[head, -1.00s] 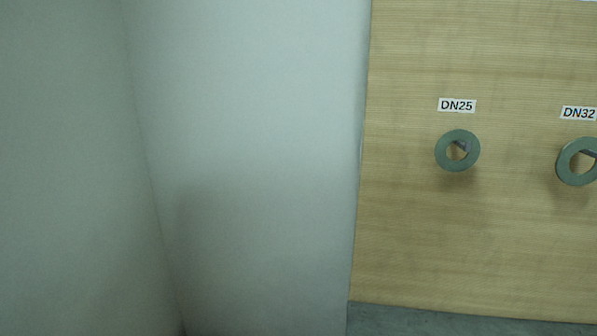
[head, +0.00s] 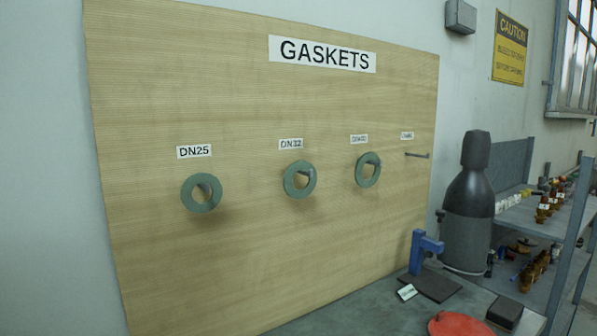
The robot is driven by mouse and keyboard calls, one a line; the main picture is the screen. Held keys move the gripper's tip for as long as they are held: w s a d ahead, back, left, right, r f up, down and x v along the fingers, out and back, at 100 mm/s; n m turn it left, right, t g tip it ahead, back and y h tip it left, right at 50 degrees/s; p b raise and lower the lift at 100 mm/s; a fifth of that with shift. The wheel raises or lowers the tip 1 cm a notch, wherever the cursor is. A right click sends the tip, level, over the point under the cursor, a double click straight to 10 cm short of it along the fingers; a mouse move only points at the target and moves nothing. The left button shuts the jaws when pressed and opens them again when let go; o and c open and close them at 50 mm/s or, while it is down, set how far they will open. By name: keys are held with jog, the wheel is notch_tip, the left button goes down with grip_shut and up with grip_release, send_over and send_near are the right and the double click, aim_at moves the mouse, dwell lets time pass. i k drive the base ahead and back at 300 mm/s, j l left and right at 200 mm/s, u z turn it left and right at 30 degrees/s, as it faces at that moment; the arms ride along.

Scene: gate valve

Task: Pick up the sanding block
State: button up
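A small dark block (head: 505,312) sits on the grey bench at the lower right, beside a red round thing. It may be the sanding block, but it is too small and dark to be sure. A flat dark slab (head: 437,287) lies farther back on the bench. My gripper is not in view.
A wooden GASKETS board (head: 260,235) holds green rings on pegs; the rightmost peg is bare. The grey bench (head: 365,308) carries a blue upright tool (head: 425,250), a small white-faced item (head: 407,292) and a red round thing (head: 460,325). A dark cylinder (head: 468,215) and shelves (head: 525,225) stand right.

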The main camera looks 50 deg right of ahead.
aim_at(505, 313)
jog(key=z, duration=1.75)
